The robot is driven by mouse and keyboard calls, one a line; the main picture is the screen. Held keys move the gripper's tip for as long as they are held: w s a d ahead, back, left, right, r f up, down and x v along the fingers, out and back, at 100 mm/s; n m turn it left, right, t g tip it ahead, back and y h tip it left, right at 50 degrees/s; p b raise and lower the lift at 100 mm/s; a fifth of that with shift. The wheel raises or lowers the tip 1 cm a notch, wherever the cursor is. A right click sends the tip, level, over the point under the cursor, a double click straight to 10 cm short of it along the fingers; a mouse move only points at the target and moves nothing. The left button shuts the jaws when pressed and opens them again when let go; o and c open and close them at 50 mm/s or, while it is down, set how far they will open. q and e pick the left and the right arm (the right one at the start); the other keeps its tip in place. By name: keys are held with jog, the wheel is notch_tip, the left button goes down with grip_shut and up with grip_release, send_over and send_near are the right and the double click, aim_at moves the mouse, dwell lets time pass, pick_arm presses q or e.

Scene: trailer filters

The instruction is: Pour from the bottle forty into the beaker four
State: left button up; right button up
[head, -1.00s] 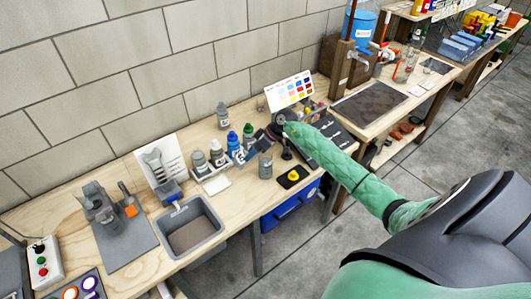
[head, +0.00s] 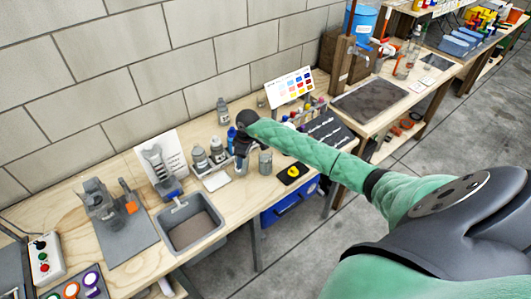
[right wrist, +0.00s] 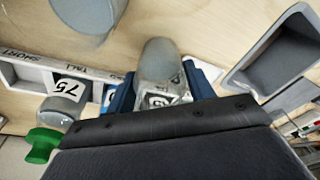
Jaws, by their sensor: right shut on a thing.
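My right gripper (head: 241,153) reaches down at the right end of a small white bottle rack (head: 216,182). In the right wrist view its blue fingers (right wrist: 162,92) are shut on a grey bottle (right wrist: 160,62). The bottle's white label is partly hidden, so I cannot read its number. A bottle labelled 75 (right wrist: 66,98) stands beside it at the rack. A plain grey vessel (head: 265,163) stands just right of the gripper; no number shows, and I cannot tell if it is beaker four. My left gripper is not in view.
Grey bottles (head: 199,159) stand in the rack, and another bottle (head: 223,112) stands by the wall. A grey basin (head: 191,223) is to the left. A black pad with a yellow piece (head: 292,174) lies to the right, near the bench edge. A colour chart (head: 290,87) stands behind.

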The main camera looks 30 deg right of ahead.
jog(key=shift+w+a+g+h, duration=0.2)
jog(key=shift+a+g+h, duration=0.25)
jog(key=shift+h, duration=0.35)
jog(key=shift+r, duration=2.4)
jog(key=shift+a, duration=0.1)
jog(key=shift+a, duration=0.4)
jog(key=shift+w+a+f+m, duration=0.1)
jog(key=shift+w+f+m, duration=0.1)
jog(key=shift+w, duration=0.45)
jog(key=shift+w+a+f+m, duration=0.1)
jog(key=shift+w+m, duration=0.1)
jog(key=shift+w, duration=0.4)
jog(key=shift+n, duration=0.4)
jog(key=d, duration=0.1)
jog(key=w+d+f, duration=0.1)
jog(key=d, duration=0.2)
jog(key=shift+w+d+f, duration=0.4)
